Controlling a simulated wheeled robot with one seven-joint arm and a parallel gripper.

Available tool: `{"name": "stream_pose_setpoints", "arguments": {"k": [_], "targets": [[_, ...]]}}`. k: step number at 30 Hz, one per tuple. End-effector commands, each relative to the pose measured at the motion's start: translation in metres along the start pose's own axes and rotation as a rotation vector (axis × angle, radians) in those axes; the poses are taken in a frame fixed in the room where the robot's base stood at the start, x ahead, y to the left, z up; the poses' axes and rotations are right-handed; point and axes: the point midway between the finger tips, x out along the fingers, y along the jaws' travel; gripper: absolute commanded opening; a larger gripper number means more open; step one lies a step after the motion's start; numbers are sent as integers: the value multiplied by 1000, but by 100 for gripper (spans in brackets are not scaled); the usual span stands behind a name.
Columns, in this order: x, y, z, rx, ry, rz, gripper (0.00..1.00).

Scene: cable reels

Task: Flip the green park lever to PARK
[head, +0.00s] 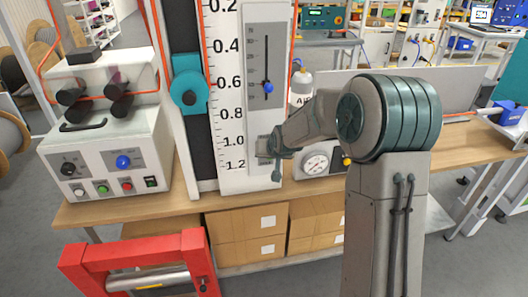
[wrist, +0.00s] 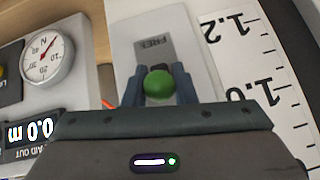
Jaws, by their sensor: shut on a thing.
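The green park lever shows as a round green knob (wrist: 158,84) in the middle of the wrist view. My gripper (wrist: 160,88) has one blue-grey finger on each side of the knob and is shut on it. A grey label reading FREE (wrist: 153,46) is on the white panel just beyond the knob, and no PARK label is visible. My gripper hides the lever there.
A lever with a blue knob (head: 267,86) is higher on the panel. A teal slider (head: 189,90) and a control box (head: 108,150) stand left. A red frame (head: 135,262) is in front.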

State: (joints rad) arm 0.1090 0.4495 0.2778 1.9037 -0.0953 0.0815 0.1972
Motion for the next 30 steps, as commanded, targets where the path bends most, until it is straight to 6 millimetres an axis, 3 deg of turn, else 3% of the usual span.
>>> {"name": "stream_pose_setpoints", "arguments": {"k": [18, 19, 21, 30], "targets": [[1, -9, 1, -6, -48, 1, 0], [1, -9, 1, -6, -48, 1, 30], [1, -9, 1, -6, -47, 0, 46], [0, -9, 0, -6, -45, 0, 46]]}}
